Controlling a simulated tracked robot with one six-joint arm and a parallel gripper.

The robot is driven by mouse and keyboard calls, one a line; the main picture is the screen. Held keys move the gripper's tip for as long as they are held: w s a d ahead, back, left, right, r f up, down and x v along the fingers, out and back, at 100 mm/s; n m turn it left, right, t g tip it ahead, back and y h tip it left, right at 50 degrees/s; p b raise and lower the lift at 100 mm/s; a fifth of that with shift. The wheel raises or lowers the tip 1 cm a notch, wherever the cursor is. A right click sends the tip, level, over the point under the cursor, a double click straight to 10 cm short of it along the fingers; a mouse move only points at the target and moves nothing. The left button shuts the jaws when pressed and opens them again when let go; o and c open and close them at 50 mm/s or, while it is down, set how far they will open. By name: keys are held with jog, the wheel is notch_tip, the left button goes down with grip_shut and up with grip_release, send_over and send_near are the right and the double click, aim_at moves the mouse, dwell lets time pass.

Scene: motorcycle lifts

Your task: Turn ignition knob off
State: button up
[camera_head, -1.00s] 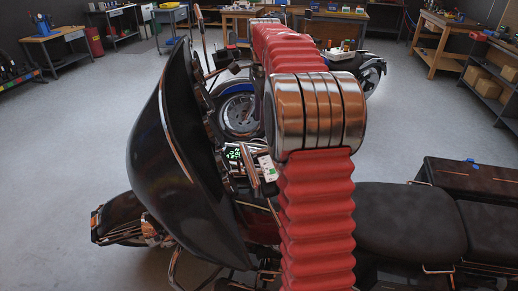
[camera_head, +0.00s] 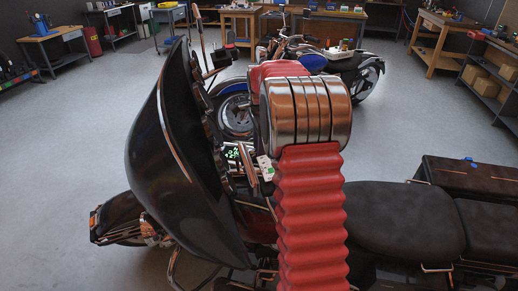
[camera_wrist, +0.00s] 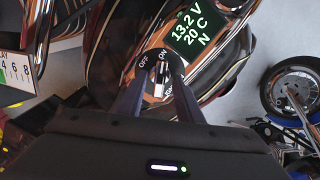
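The ignition switch (camera_wrist: 153,61) shows in the wrist view as a dark round face with the words OFF and ON at its top. A pale narrow mark lies below the words. My gripper (camera_wrist: 158,72) has its two dark fingers spread, one on each side of the switch, with the tips close to its face. Whether either finger touches it I cannot tell. In the head view my arm hides the gripper and the switch. The green lit display (camera_head: 236,153) shows there beside the fairing, and in the wrist view it reads 13.2 V, 20 C, N.
The motorcycle's black fairing (camera_head: 165,150) stands close left of my arm, and its seat (camera_head: 405,222) lies to the right. A blue motorcycle (camera_head: 312,63) stands behind. Chrome tubes and trim surround the switch. Workbenches line the far walls, with open floor between.

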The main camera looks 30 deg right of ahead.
jog(key=shift+f, duration=0.55)
jog(key=shift+c, duration=0.6)
grip_shut()
